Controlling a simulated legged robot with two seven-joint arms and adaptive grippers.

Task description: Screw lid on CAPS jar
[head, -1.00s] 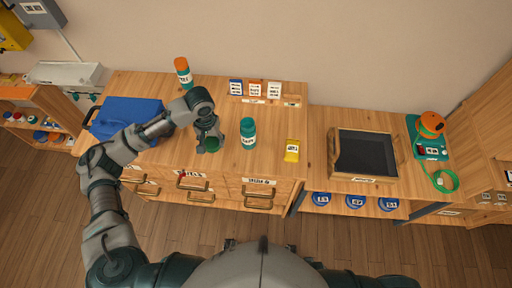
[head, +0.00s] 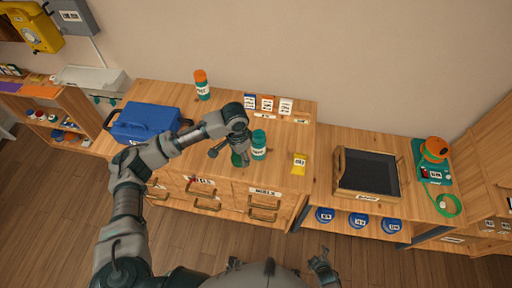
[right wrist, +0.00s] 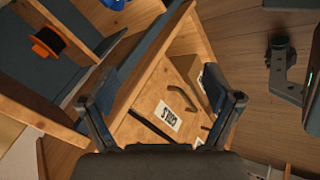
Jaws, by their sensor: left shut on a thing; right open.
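A teal jar (head: 259,146) with a white label stands upright on the wooden cabinet top; its label is too small to read. My left gripper (head: 238,149) is shut on a green lid (head: 238,160), held at the jar's left side. The lid is tilted and partly hidden by the fingers; I cannot tell whether it touches the jar. My right gripper (head: 322,265) is low in the head view, in front of the cabinets. In the right wrist view its fingers (right wrist: 163,105) are spread and empty, facing drawer fronts.
A teal jar with an orange lid (head: 202,85) stands at the back. A blue box (head: 146,122) is at the left, a yellow packet (head: 299,163) right of the jar. A card rack (head: 269,112) is behind; a dark tray (head: 343,184) stands further right.

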